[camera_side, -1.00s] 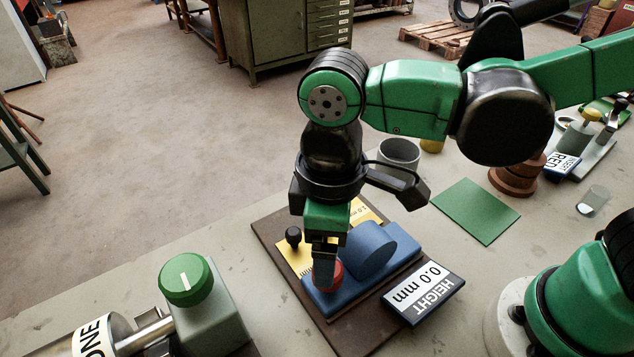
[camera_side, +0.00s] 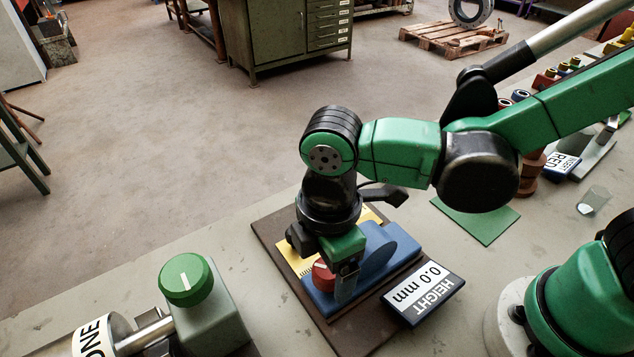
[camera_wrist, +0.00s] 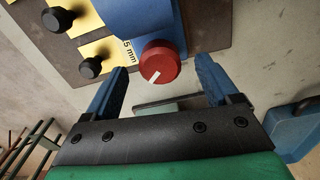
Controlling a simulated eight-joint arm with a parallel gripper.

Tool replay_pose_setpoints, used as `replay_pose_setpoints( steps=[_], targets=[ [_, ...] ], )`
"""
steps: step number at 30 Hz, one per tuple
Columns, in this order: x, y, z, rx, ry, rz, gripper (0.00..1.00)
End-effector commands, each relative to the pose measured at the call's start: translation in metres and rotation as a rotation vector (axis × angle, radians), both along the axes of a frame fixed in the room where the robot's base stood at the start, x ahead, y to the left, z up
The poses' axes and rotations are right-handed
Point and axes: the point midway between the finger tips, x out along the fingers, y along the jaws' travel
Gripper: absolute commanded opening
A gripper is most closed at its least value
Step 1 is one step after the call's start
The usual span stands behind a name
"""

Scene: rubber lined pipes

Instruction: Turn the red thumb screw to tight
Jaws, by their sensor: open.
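The red thumb screw (camera_side: 322,273) is a round red knob on the end of a blue block (camera_side: 318,299). In the wrist view the red thumb screw (camera_wrist: 160,62) shows a white pointer line aimed to the lower left. My gripper (camera_side: 335,285) is low beside the screw and partly hides it in the side view. In the wrist view my gripper (camera_wrist: 162,85) is open, with one blue-padded finger on each side of the screw's lower edge and a gap to each. I cannot tell whether a fingertip touches it.
A sign reading HEIGHT 0.0 mm (camera_side: 424,294) lies right of the block. Yellow plates with black knobs (camera_wrist: 90,67) sit beside the blue block. A green-knobbed grey block (camera_side: 186,280) stands at the front left. A green mat (camera_side: 476,220) lies on the bench behind.

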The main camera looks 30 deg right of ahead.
Motion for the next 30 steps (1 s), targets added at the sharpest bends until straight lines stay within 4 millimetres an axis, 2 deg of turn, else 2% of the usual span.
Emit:
replay_pose_setpoints(
  steps=[5, 13, 14, 21, 22, 30],
  targets=[
    [-0.0002, -0.0003, -0.0105, 0.0, 0.0, -0.001, 0.81],
    [-0.0003, -0.0004, -0.0118, 0.0, 0.0, -0.001, 0.81],
    [-0.0003, -0.0004, -0.0118, 0.0, 0.0, -0.001, 0.75],
    [-0.0004, -0.0004, -0.0117, 0.0, 0.0, -0.001, 0.07],
    [-0.0004, -0.0004, -0.0116, 0.0, 0.0, -0.001, 0.0],
    [-0.0003, -0.0004, -0.0116, 0.0, 0.0, -0.031, 0.0]
  ],
)
